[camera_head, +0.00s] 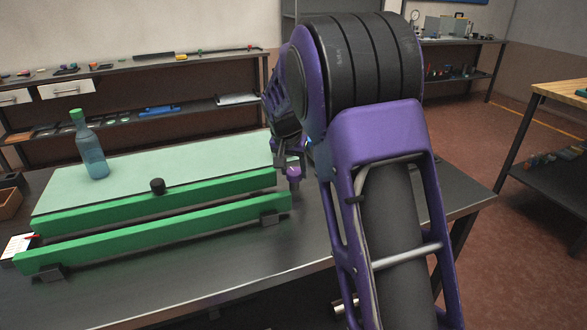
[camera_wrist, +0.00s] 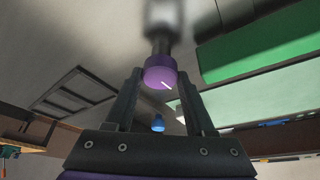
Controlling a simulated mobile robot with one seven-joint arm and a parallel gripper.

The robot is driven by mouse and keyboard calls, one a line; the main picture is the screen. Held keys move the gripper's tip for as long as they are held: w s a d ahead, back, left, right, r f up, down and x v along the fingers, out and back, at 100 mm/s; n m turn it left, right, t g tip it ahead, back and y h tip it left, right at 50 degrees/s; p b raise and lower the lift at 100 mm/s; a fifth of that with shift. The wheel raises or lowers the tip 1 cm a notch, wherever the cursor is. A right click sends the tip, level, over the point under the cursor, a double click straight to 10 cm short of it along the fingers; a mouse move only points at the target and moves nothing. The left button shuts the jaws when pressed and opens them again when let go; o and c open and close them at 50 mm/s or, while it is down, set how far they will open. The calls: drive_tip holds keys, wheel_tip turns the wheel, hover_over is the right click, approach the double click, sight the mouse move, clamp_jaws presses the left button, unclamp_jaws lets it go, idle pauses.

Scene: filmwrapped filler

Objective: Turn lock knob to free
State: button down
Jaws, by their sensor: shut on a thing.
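A purple lock knob (camera_wrist: 160,74) with a white line on its face sits on a grey shaft in the wrist view. The white line slants down to the right. My gripper (camera_wrist: 160,80) is shut on the knob, with one dark finger on each side of it. In the head view the knob (camera_head: 294,172) shows at the right end of the green-railed device (camera_head: 150,235), with my gripper (camera_head: 289,168) at it. My arm hides what lies behind it to the right. I cannot read what the knob's mark points to.
A bottle with a green cap (camera_head: 91,150) stands on the device's pale green top. The dark table (camera_head: 250,258) is clear in front. A brown box (camera_head: 9,200) is at the left. Shelves stand along the back wall.

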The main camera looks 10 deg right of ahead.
drive_tip(key=n, duration=0.2)
drive_tip(key=n+y+p, duration=0.1)
drive_tip(key=n, duration=0.1)
drive_tip(key=shift+d+r+t+y, duration=0.1)
drive_tip(key=shift+d+t+y, duration=0.1)
drive_tip(key=shift+t+y, duration=0.1)
drive_tip(key=n+y+p, duration=0.1)
drive_tip(key=n, duration=0.3)
drive_tip(key=shift+d, duration=0.1)
drive_tip(key=n+y+p, duration=0.1)
drive_tip(key=n+y, duration=0.1)
drive_tip(key=n, duration=0.2)
drive_tip(key=shift+d+p, duration=0.1)
drive_tip(key=shift+p, duration=0.3)
drive_tip(key=n+g, duration=0.1)
drive_tip(key=n, duration=0.1)
drive_tip(key=n+y+p, duration=0.1)
drive_tip(key=n, duration=0.1)
drive_tip(key=shift+w+n+g, duration=0.15)
drive_tip(key=shift+n+g, duration=0.15)
drive_tip(key=shift+g, duration=0.1)
drive_tip(key=shift+c, duration=1.3)
unclamp_jaws()
